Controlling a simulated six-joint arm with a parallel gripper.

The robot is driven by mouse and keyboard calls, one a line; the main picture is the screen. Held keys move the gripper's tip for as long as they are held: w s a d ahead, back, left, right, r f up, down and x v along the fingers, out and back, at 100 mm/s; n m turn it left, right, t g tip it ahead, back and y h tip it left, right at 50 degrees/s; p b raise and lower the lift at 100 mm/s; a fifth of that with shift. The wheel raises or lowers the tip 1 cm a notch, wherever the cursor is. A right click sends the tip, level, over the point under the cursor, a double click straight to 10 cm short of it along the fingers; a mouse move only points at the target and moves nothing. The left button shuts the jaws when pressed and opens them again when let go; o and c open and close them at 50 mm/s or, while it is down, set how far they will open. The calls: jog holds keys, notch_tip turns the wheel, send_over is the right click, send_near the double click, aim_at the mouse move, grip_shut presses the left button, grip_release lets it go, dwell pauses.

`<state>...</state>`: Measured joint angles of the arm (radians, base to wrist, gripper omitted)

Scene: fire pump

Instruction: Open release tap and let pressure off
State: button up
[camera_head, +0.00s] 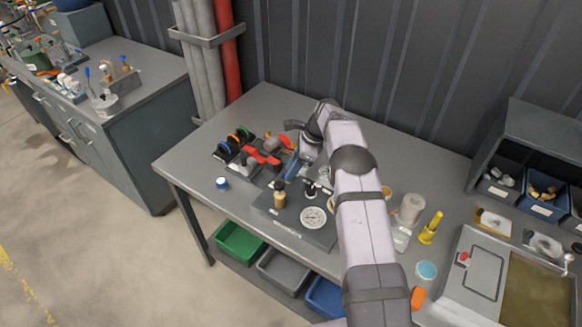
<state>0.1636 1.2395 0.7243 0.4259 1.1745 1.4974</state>
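A dark base plate (290,225) lies near the front edge of the grey workbench. It carries a round white pressure gauge (313,217), whose needle is too small to read. A brass-coloured fitting with a dark top (279,198) stands upright left of the gauge, and a small black-topped fitting (310,188) stands behind it. I cannot tell which part is the release tap. A red lever-like handle (263,157) lies farther back to the left. My gripper (294,160) is behind these fittings, partly hidden by my wrist; its fingers are not clear. My forearm hides part of the pump area.
A rack with coloured rings (231,143) and a small blue-capped jar (222,183) are at left. A yellow cone-shaped item (431,228), a white cylinder (411,208) and a tray (475,275) are at right. The bench's left front corner is clear.

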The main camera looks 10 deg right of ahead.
jog(key=shift+a+f, duration=0.1)
jog(key=shift+f, duration=0.2)
grip_shut()
jog(key=shift+w+f+n+b, duration=0.15)
jog(key=shift+n+b, duration=0.25)
jog(key=shift+b, duration=0.35)
jog(key=shift+n+g+b, duration=0.3)
jog(key=shift+n+b, duration=0.1)
jog(key=shift+b, duration=0.1)
jog(key=shift+r, duration=0.25)
grip_release()
